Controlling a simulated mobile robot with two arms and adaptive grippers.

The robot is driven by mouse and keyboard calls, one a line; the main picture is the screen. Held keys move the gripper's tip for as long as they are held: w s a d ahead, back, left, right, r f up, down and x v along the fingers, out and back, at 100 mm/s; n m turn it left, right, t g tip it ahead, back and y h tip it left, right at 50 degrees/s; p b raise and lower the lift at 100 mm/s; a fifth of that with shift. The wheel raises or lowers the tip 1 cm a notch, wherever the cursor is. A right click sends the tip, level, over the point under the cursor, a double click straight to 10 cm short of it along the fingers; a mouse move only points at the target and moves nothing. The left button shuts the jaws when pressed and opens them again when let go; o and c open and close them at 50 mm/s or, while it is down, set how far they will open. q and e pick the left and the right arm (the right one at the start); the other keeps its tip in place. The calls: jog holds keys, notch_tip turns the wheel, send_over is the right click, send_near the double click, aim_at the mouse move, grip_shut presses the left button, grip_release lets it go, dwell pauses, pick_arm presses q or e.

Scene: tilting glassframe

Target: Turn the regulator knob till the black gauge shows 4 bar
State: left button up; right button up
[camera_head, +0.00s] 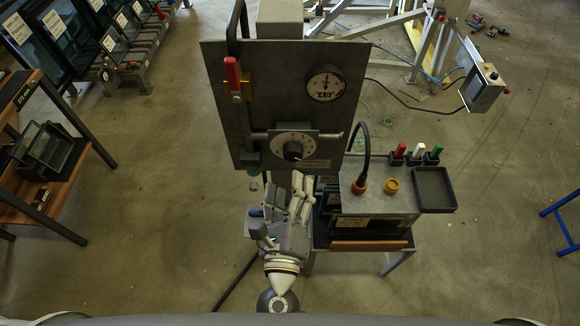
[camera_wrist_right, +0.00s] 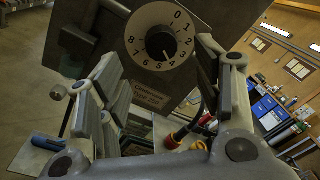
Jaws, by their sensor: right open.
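The gauge (camera_head: 326,84) is a round dial with a dark rim at the upper right of the grey panel (camera_head: 222,82). It bears a "4.0" label; the needle seems to point roughly upward, but its reading is too small to tell. The black regulator knob (camera_head: 293,150) sits on a white numbered dial lower on the panel. In the right wrist view, the knob's (camera_wrist_right: 160,43) white mark points down-right, near the 4. My right gripper (camera_head: 291,184) is open and empty just below the knob, its fingers pointing toward the panel. My left gripper is out of view.
A red-handled lever (camera_head: 232,75) is on the panel's left. Right of my gripper stands a bench box with a black hose (camera_head: 360,165), a yellow knob (camera_head: 391,186), coloured plugs (camera_head: 417,153) and a black tray (camera_head: 434,188).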

jog(key=shift+s+a, duration=0.1)
jog(key=shift+s, duration=2.1)
